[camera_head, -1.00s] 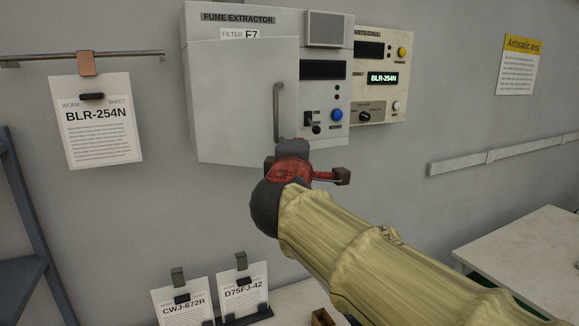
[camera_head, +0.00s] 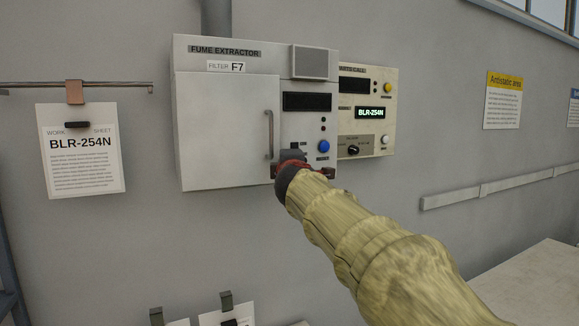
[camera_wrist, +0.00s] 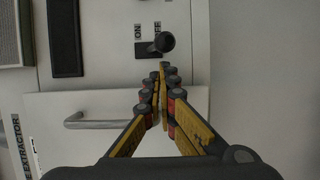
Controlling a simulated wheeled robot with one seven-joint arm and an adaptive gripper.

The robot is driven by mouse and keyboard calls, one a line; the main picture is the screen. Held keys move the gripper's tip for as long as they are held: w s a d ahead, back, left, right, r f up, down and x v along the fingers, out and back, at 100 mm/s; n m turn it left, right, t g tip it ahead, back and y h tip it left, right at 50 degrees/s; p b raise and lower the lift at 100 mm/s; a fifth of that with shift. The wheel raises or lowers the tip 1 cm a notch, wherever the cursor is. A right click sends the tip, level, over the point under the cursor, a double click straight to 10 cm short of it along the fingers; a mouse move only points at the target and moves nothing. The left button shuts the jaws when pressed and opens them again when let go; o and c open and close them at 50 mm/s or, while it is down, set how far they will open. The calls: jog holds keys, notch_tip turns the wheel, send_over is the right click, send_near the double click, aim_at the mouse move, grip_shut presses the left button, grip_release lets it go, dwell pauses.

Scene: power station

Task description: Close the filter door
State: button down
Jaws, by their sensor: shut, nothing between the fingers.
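The filter door (camera_head: 225,125) is a pale panel with a grey bar handle (camera_head: 269,134) on the fume extractor (camera_head: 290,70). It looks flush, or almost flush, with the extractor's front; I cannot tell if a thin gap stays. In the wrist view the door (camera_wrist: 60,102) and handle (camera_wrist: 92,123) lie left of and beneath my fingers. My gripper (camera_head: 292,160) is at the door's lower right, its fingers partly hidden by my wrist. In the wrist view my gripper (camera_wrist: 163,72) is shut and empty, its tips over the door's edge near the switch. I cannot tell whether they touch.
A dark toggle switch (camera_wrist: 160,44) marked ON and OFF is close to my fingertips. A blue button (camera_head: 323,146) is right of the door. A cream parts-call box (camera_head: 365,110) adjoins the extractor. A work sheet (camera_head: 80,150) hangs at left. A table (camera_head: 535,285) stands lower right.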

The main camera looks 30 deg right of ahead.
jog(key=shift+x, duration=0.8)
jog(key=shift+a, duration=0.15)
